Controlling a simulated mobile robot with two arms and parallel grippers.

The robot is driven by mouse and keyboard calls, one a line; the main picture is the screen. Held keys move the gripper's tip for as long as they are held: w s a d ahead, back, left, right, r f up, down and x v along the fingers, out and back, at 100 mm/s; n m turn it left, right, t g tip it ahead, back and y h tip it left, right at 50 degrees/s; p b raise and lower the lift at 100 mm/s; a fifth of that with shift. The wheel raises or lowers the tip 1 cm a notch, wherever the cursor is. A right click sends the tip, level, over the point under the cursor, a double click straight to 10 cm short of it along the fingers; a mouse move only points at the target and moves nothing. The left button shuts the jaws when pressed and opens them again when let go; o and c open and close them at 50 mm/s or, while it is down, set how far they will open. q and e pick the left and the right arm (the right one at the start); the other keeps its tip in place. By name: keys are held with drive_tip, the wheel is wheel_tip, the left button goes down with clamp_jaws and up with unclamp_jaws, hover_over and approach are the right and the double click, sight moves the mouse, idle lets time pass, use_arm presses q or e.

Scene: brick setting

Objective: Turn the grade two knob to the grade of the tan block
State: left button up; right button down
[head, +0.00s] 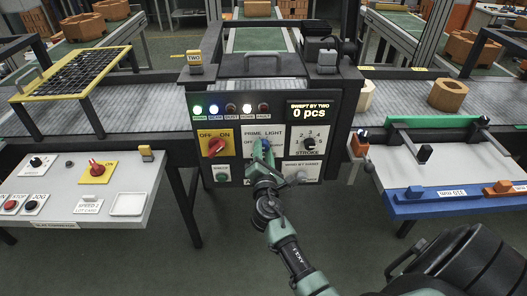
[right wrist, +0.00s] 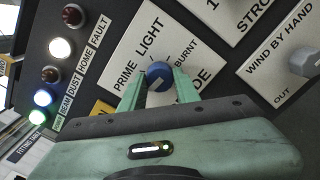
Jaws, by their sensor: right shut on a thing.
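My right gripper (head: 263,152) reaches up to the control panel (head: 234,125) in the head view. In the right wrist view its two green fingers (right wrist: 159,88) are shut on a round blue knob (right wrist: 158,74). The plate (right wrist: 133,54) around the knob reads PRIME, LIGHT and BURNT, with part of a lower word hidden by a finger. I cannot tell where the knob points. A tan-brown block (head: 447,94) with a hole sits on the conveyor at right, and a paler cream block (head: 365,95) stands beside the panel. My left gripper is not in view.
A red OFF/ON knob (head: 216,147) is just left of the grade plate, and the STROKE knob (head: 309,144) is to its right. A display (head: 310,110) reads "SWEPT BY TWO 0 pcs". A WIND BY HAND knob (right wrist: 304,62) is close at right.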

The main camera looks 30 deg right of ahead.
drive_tip(key=shift+f+m+b, duration=0.15)
drive_tip(key=shift+m+b, duration=0.75)
drive_tip(key=shift+m, duration=0.2)
drive_tip(key=shift+m+b, duration=2.2)
drive_tip(key=shift+m, duration=2)
drive_tip(key=c, duration=1)
unclamp_jaws()
drive_tip(key=shift+c, duration=0.2)
